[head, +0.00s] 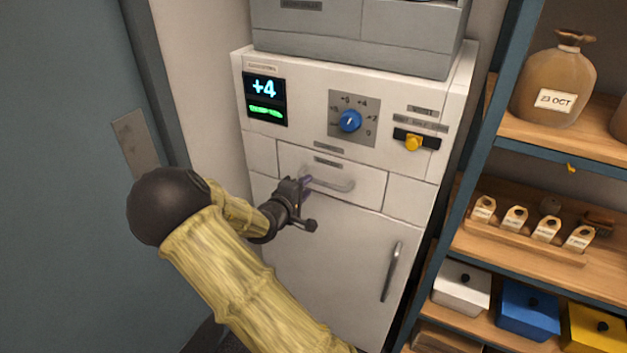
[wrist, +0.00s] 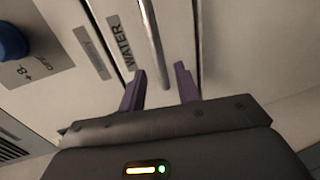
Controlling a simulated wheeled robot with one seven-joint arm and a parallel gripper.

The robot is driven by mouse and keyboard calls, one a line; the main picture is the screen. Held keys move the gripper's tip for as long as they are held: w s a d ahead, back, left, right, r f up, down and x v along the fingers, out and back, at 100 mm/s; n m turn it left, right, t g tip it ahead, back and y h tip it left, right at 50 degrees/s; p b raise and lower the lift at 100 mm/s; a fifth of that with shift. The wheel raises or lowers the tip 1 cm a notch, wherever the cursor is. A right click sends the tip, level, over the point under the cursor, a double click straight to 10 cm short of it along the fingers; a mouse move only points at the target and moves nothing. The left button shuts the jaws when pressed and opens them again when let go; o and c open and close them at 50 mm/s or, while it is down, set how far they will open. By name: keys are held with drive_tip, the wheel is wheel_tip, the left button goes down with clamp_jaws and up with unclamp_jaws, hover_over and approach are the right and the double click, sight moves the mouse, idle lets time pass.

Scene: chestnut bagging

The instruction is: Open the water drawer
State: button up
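The water drawer (head: 362,196) is a pale front panel in the middle of the white cabinet, and it looks flush with it. Its light bar handle (head: 335,187) runs across the front. In the wrist view the label WATER (wrist: 121,42) is on the panel beside the handle (wrist: 152,40). My gripper (head: 304,181) is at the left end of the handle. In the wrist view the two purple fingers of my gripper (wrist: 159,78) are apart, with the handle's near end between or just beyond their tips. I cannot tell whether either finger touches it.
Above the drawer are a lit +4 display (head: 264,97), a blue dial (head: 349,121) and a yellow slider knob (head: 413,142).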

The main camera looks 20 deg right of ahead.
drive_tip(key=x, duration=0.5)
drive_tip(key=shift+w+d, duration=0.15)
drive_tip(key=shift+d, duration=0.05)
clamp_jaws()
